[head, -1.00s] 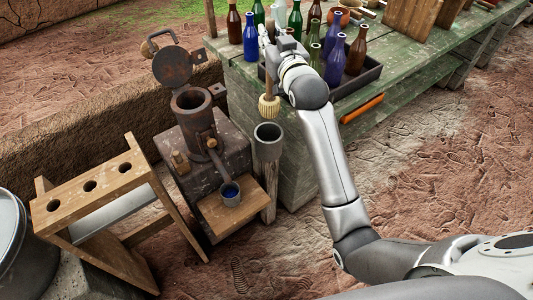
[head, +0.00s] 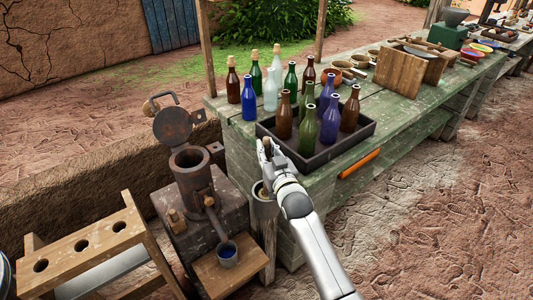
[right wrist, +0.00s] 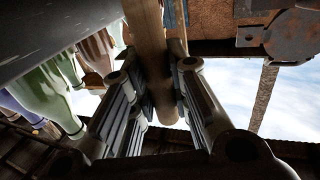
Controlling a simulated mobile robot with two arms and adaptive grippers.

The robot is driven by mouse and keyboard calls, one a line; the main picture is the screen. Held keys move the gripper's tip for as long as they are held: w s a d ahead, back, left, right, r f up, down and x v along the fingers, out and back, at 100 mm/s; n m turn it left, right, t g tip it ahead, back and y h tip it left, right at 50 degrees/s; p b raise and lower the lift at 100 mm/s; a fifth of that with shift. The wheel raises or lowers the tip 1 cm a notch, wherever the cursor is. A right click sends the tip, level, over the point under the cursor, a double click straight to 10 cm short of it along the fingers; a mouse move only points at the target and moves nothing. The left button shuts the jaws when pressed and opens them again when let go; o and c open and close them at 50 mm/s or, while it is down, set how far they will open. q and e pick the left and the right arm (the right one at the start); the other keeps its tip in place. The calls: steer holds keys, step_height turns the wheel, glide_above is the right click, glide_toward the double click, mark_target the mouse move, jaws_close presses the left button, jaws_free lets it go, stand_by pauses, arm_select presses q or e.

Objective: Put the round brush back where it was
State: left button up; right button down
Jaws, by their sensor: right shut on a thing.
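My right gripper (head: 267,153) is shut on the wooden handle of the round brush, directly above the upright grey tube (head: 265,212) at the bench's near corner. In the right wrist view the brown handle (right wrist: 152,58) runs between the fingers. In the head view the gripper covers most of the brush, and its head is at or inside the tube's mouth; I cannot tell how deep. My left gripper is not in view.
A dark tray (head: 340,146) of bottles stands on the green bench (head: 405,112) right beside the gripper. A wooden rack (head: 85,245) stands at far left.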

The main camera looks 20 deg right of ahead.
steer(key=shift+f, duration=0.55)
steer(key=c, duration=1.4)
jaws_free()
steer(key=shift+o, duration=0.2)
steer(key=shift+r, duration=0.2)
steer(key=shift+s+f, duration=0.2)
steer(key=shift+s, duration=0.15)
steer(key=s, duration=1.1)
steer(key=shift+s+d, duration=0.2)
steer(key=shift+r, duration=0.1)
